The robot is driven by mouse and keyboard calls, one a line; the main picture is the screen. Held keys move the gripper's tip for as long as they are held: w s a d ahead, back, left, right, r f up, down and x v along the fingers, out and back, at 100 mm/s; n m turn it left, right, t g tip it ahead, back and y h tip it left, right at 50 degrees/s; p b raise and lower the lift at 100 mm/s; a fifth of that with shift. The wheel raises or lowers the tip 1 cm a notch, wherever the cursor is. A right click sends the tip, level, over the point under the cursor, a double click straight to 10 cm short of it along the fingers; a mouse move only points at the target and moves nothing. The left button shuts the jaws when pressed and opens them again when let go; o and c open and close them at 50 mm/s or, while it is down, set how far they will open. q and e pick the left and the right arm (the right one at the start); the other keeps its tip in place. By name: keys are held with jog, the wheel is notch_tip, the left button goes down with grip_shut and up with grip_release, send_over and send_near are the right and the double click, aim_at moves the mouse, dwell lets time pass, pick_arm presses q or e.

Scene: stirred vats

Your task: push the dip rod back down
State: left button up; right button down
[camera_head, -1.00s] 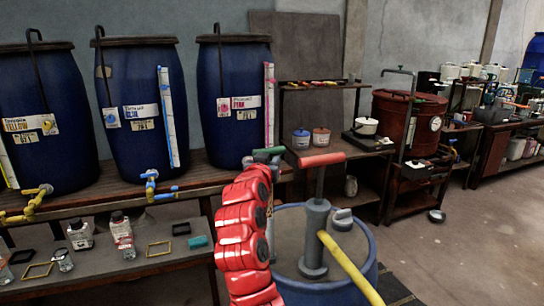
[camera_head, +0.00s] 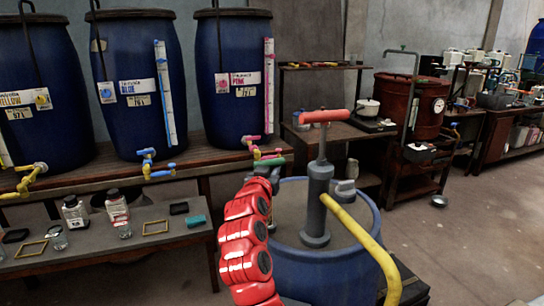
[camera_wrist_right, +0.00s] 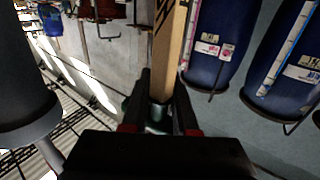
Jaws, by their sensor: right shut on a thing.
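The dip rod is a flat wooden stick with dark marks (camera_wrist_right: 170,50), seen in the right wrist view between my fingers. Its green end (camera_head: 270,161) shows in the head view, just above the rear left rim of the open blue drum (camera_head: 368,262). My right gripper (camera_wrist_right: 160,112) is shut on the rod near that green end. In the head view my red arm hides most of the gripper and the rod, so its lower end cannot be seen. My left gripper is in neither view.
A grey pump (camera_head: 318,190) with a red handle (camera_head: 325,116) and yellow hose (camera_head: 362,235) stands on the drum, close right of my arm. Blue vats (camera_head: 235,80) with taps stand on a bench behind. A low table (camera_head: 100,240) with bottles is at left.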

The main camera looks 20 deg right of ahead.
notch_tip(320, 180, down, 15)
jog(key=b, duration=0.8)
jog(key=shift+b, duration=0.4)
jog(key=shift+f, duration=0.5)
jog(key=c, duration=0.8)
grip_release()
jog(key=shift+c, duration=0.2)
jog(key=shift+s, duration=0.1)
